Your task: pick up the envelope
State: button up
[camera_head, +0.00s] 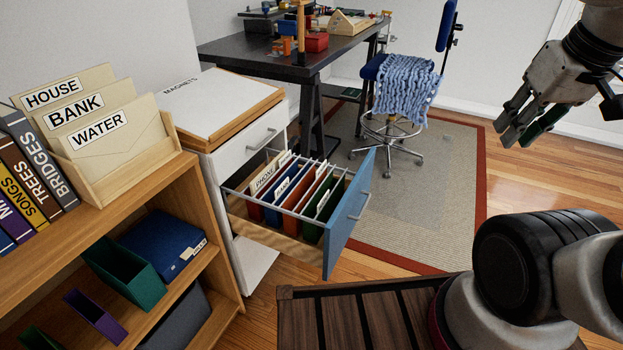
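Cream envelopes stand in a wooden letter holder (120,185) on top of the bookshelf at the left. The front envelope (125,150) has the label WATER, with BANK (75,110) and HOUSE (50,92) behind it. I cannot tell which one the task means. My gripper (517,140) hangs at the upper right, far from all of these. Its fingers look apart, with nothing between them.
A blue-fronted drawer (346,227) with hanging files stands open from the white cabinet (225,160). A MAGNETS box (205,95) lies on top. Books (35,170) stand left of the letter holder. A dark desk (260,52) and a blue chair (372,68) are behind.

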aim_at(99, 146)
jog(key=u, duration=1.45)
jog(key=k+l, duration=0.1)
jog(key=l, duration=1.05)
jog(key=k+l, duration=0.15)
jog(key=l, duration=1.05)
